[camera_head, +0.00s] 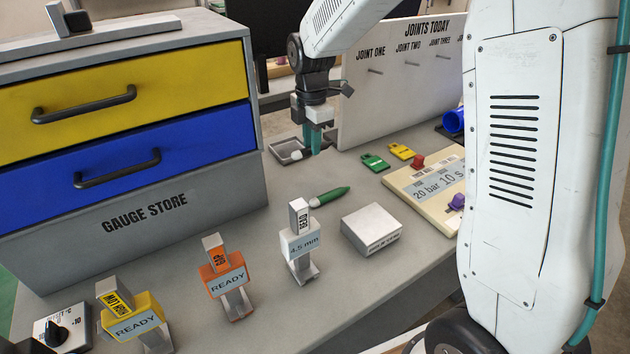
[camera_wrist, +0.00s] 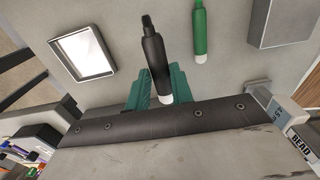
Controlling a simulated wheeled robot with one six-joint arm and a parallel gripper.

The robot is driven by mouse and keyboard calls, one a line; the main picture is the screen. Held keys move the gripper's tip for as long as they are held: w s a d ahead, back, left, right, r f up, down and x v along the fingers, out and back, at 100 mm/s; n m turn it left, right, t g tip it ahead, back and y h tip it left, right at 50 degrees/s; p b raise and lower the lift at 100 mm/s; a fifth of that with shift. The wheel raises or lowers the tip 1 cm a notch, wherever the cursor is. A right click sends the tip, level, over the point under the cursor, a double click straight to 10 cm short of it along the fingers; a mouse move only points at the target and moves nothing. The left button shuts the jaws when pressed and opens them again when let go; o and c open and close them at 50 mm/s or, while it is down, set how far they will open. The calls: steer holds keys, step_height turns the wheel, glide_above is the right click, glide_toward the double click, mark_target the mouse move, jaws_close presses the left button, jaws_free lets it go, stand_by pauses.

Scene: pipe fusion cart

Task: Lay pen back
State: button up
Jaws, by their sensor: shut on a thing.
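My gripper (camera_head: 314,151) has teal fingers and hangs over the bench, close to a small shallow tray. In the wrist view its fingers are shut on a black pen (camera_wrist: 154,55) with a white end. In the head view the fingers mostly hide the pen, and a white blob at their left may be its end. A green pen (camera_head: 330,196) lies on the bench; it also shows in the wrist view (camera_wrist: 200,28). The tray (camera_head: 275,152) also shows in the wrist view (camera_wrist: 106,48), left of the held pen and apart from it.
A gauge marked BEAD (camera_head: 299,242) stands upright in front of the green pen, near a grey box (camera_head: 370,229). Orange (camera_head: 222,280) and yellow (camera_head: 130,318) gauges stand at front. The drawer cabinet (camera_head: 130,195) is left; a joints board (camera_head: 395,90) stands behind.

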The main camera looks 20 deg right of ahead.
mark_target(312, 183)
step_height(312, 183, down, 10)
steer(key=shift+r, duration=0.2)
steer(key=o, duration=0.9)
steer(key=shift+o, duration=0.2)
steer(key=shift+f, duration=0.1)
step_height(312, 183, up, 7)
steer(key=shift+w, duration=0.15)
steer(key=shift+r, duration=0.45)
steer(key=s+d+r+m, duration=0.2)
steer(key=s+r+m, duration=0.9)
steer(key=s, duration=0.6)
steer(key=s+d+r+m+t, duration=0.1)
steer(key=s+m, duration=0.8)
steer(key=s, duration=0.8)
steer(key=shift+s+d+r, duration=0.15)
steer(key=shift+d+r, duration=0.1)
steer(key=shift+d, duration=0.05)
